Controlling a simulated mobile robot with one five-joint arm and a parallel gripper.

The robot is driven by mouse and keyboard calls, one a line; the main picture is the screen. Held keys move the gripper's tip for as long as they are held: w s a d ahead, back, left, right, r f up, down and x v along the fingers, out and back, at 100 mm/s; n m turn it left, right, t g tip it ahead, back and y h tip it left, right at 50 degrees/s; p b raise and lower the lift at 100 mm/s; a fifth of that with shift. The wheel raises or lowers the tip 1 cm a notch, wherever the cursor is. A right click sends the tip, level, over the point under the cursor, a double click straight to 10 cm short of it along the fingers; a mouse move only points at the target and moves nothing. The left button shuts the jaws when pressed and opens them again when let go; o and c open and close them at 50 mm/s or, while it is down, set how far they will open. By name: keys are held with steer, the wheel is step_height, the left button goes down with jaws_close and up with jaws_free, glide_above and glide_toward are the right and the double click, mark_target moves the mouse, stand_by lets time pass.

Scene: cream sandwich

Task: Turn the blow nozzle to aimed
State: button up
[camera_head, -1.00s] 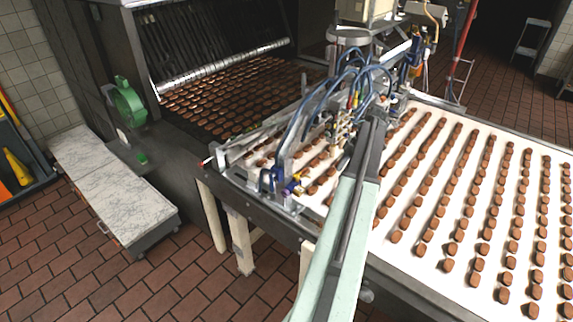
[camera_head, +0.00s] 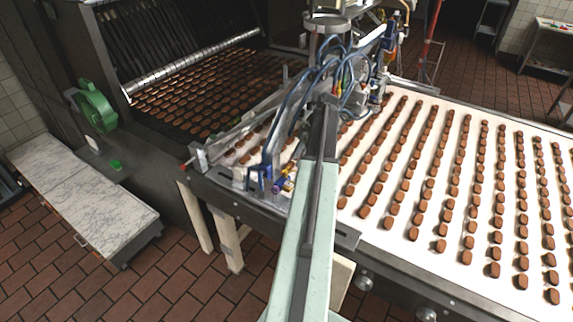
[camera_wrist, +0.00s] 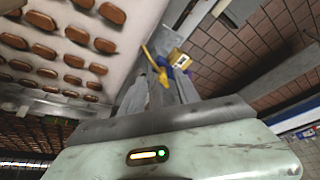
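A small yellow, blue and purple fitting (camera_head: 281,183), apparently the blow nozzle, sits at the near edge of the conveyor, left of my arm. In the wrist view, a yellow and blue fitting (camera_wrist: 178,60) with a yellow arm shows just beyond the fingertips and looks like the same part. My gripper (camera_wrist: 161,88) has two grey fingers with a gap between them, and nothing is clearly held. I cannot tell whether a finger touches the yellow arm. In the head view my gripper is hidden behind the arm and hoses.
The white conveyor (camera_head: 345,226) carries rows of brown biscuits. Blue hoses (camera_head: 290,110) and machine frames crowd the space around my arm's end. A marble-topped cabinet (camera_head: 85,200) stands left. Brick floor (camera_head: 160,290) is clear in front.

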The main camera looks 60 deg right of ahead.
mark_target(286, 168)
steer(key=shift+w+a, duration=0.85)
steer(key=shift+a, duration=0.1)
steer(key=b+x, duration=0.2)
steer(key=shift+w+a+f, duration=0.2)
steer(key=shift+w+f, duration=0.1)
steer(key=shift+w+a+f+b, duration=0.1)
steer(key=shift+f+b, duration=0.15)
steer(key=shift+b, duration=0.15)
